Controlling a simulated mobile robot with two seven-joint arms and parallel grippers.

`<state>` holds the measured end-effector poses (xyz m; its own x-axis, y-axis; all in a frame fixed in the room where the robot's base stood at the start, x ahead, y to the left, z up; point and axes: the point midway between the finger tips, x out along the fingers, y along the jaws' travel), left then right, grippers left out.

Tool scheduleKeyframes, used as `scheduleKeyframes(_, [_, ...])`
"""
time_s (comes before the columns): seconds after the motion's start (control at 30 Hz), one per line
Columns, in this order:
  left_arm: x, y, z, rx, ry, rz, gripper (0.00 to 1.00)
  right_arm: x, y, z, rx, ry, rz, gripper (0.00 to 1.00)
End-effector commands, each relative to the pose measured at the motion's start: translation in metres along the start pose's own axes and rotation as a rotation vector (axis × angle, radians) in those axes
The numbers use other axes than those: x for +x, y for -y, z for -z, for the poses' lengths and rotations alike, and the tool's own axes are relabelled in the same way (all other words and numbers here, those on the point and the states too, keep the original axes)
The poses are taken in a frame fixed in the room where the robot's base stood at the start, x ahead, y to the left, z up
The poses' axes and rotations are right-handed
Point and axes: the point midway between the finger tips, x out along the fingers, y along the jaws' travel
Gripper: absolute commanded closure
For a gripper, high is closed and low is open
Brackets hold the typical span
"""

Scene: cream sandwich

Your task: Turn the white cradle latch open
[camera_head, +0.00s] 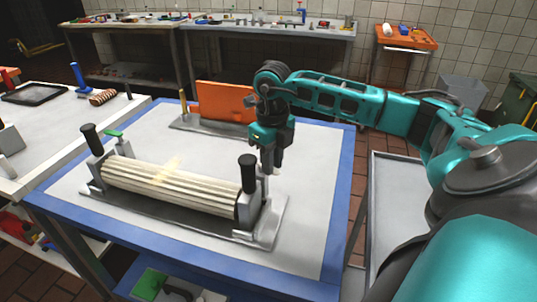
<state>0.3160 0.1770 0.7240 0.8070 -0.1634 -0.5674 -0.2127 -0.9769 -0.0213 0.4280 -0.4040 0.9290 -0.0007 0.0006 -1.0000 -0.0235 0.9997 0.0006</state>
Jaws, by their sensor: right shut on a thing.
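A ribbed cream roller (165,187) lies in a grey metal cradle (180,215) on the blue-edged table. My right gripper (272,168) points down at the cradle's right end, just right of the black knob there. It is shut on a small pale piece at the cradle's end, which looks like the white latch; the fingers hide most of it, so its angle cannot be told. A green latch (113,133) shows at the cradle's left end. My left gripper is out of view.
Black knobs stand at both cradle ends, the right one (248,172) close to my gripper. An orange panel (224,101) stands upright behind the roller. The tabletop right of the cradle is clear. A grey cart (394,205) stands to the right.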

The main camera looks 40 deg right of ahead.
Motion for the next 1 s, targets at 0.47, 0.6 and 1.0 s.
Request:
scheduleKeyframes(0.47, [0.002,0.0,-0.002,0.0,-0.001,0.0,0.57,-0.001,0.013,-0.003,-0.358,0.001,0.001,1.0])
scheduleKeyframes(0.6, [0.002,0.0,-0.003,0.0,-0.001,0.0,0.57,-0.001,0.015,-0.003,-0.416,0.001,0.001,1.0])
scheduleKeyframes(1.0, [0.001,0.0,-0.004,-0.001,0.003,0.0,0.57,-0.001,0.016,-0.004,-0.472,0.002,0.001,1.0])
